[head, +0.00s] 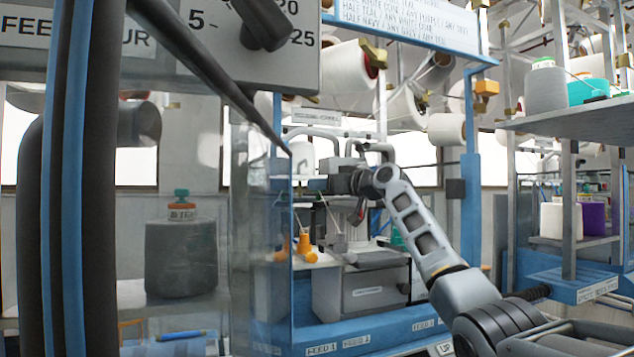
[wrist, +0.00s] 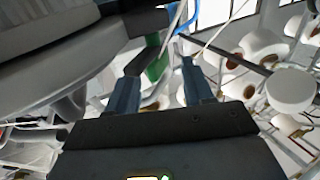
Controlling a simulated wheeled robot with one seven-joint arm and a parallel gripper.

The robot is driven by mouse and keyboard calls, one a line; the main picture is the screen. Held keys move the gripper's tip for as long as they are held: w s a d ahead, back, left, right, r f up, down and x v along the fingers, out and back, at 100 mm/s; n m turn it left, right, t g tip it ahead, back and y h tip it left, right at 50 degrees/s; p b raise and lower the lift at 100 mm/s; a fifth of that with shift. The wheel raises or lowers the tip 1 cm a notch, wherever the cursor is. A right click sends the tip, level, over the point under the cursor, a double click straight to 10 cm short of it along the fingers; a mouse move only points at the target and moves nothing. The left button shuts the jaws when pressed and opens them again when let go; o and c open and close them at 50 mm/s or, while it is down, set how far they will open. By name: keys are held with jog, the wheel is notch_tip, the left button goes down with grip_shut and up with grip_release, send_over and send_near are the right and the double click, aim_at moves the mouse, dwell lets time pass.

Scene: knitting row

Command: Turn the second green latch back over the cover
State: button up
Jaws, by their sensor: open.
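My gripper (head: 357,212) is in the middle of the head view, in front of the grey machine head. In the wrist view its two blue-grey fingers (wrist: 161,88) stand apart with nothing held between them. A green latch (wrist: 156,62) shows just beyond the fingertips, nearer the left finger; contact cannot be told. A large grey rounded body, seemingly the cover (wrist: 45,62), fills the upper left of the wrist view. In the head view a small green piece (head: 397,237) shows beside my forearm, partly hidden by it. Which latch it is cannot be told.
A clear panel (head: 262,240) with a blue edge stands left of the machine. White yarn cones (wrist: 292,88) and thin yarns fill the right of the wrist view.

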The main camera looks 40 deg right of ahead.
jog(key=shift+w+a, duration=0.1)
jog(key=shift+w, duration=1.1)
grip_shut()
